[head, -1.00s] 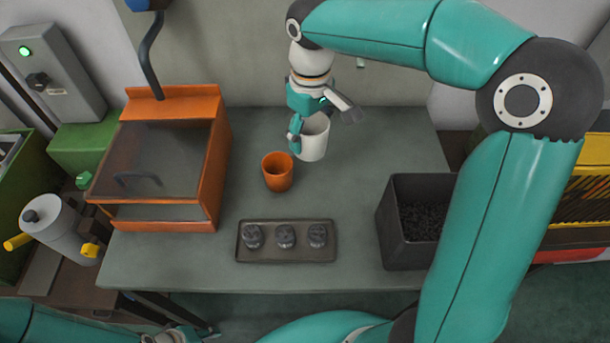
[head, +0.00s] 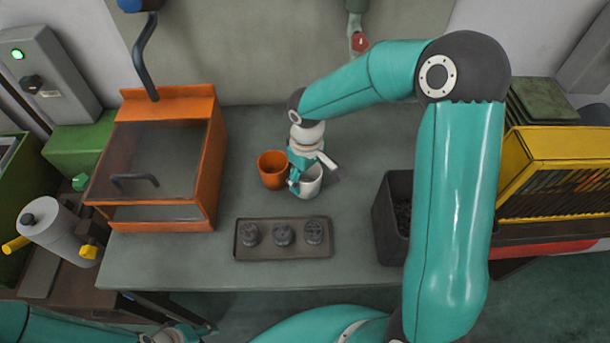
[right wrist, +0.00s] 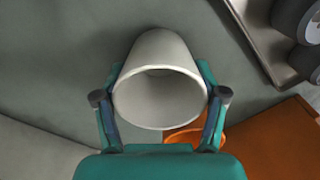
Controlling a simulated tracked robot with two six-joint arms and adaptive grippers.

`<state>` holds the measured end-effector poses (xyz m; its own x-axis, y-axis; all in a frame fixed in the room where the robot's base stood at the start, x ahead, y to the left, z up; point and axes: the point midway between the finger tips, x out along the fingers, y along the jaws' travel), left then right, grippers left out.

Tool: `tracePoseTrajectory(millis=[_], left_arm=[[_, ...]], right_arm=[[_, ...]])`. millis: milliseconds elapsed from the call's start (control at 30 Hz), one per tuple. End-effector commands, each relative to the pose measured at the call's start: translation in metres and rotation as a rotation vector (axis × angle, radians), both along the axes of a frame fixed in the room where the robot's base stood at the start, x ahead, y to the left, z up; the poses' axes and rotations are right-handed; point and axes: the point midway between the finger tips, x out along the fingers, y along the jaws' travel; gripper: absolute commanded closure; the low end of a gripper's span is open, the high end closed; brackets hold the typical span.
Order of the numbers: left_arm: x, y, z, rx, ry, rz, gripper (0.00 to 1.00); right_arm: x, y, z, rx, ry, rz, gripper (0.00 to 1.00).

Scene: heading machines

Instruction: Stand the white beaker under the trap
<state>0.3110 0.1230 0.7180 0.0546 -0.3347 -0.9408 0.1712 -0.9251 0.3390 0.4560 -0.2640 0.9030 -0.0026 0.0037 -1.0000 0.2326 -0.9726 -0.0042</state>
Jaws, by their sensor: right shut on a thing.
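The white beaker (head: 311,181) is upright in the grasp of my right gripper (head: 302,180), over the middle of the table, right of the orange beaker (head: 272,172). In the right wrist view the fingers close on both sides of the white beaker (right wrist: 160,85), whose open mouth faces the camera and looks empty. Whether its base touches the table is unclear. A grey-green fitting with a red part (head: 359,40) hangs at the back wall, likely the trap. My left gripper (head: 178,334) shows only partly at the bottom edge; its jaws are unclear.
A dark tray (head: 240,254) with three dark round parts lies in front of the beakers. An orange hooded box (head: 215,165) stands left, a black bin (head: 390,240) right. The table's back middle, below the fitting, is clear.

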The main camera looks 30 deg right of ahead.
Motion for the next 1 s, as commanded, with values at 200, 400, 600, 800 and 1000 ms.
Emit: tracePoseTrajectory(millis=[200, 400, 600, 800, 1000], left_arm=[[0.000, 0.000, 0.000, 0.000, 0.000, 0.000, 0.60], [0.000, 0.000, -0.002, 0.000, 0.000, 0.000, 0.60], [0.000, 0.000, -0.002, 0.000, 0.000, 0.000, 0.60], [0.000, 0.000, -0.002, 0.000, 0.000, 0.000, 0.60], [0.000, 0.000, -0.001, 0.000, 0.000, 0.000, 0.60]], right_arm=[[0.000, 0.000, 0.000, 0.000, -0.001, -0.001, 0.63], [0.000, 0.000, -0.002, 0.000, -0.001, -0.001, 0.16], [0.000, 0.000, -0.002, 0.000, -0.001, -0.001, 0.04], [0.000, 0.000, -0.002, 0.000, -0.001, -0.001, 0.04], [0.001, 0.000, 0.010, -0.002, -0.006, -0.001, 0.04]])
